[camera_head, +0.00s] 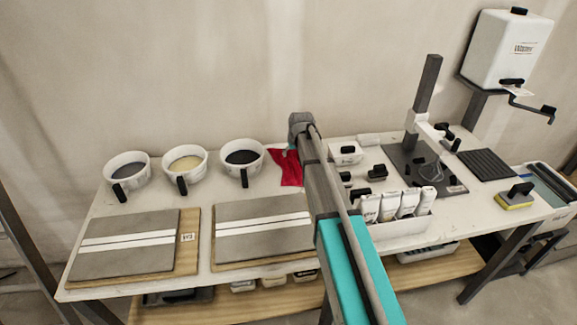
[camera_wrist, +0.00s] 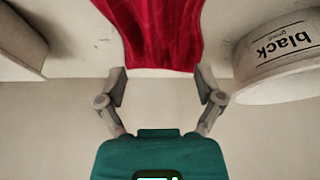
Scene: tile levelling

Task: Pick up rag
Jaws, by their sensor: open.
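The red rag (camera_head: 287,168) lies crumpled on the white table, just right of the bucket with black contents, partly hidden behind my arm in the head view. In the wrist view the rag (camera_wrist: 163,35) fills the top middle. My gripper (camera_wrist: 161,88) is open, with one finger on each side of the rag's near edge in the picture. Nothing is held between the fingers. I cannot tell whether the fingertips touch the rag. In the head view the fingers are hidden behind my arm.
The bucket labelled black (camera_wrist: 280,57) stands close to the right finger in the wrist view; it also shows in the head view (camera_head: 243,158). Another white container (camera_wrist: 18,42) is at the left. Tiles on boards (camera_head: 130,243) lie in front.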

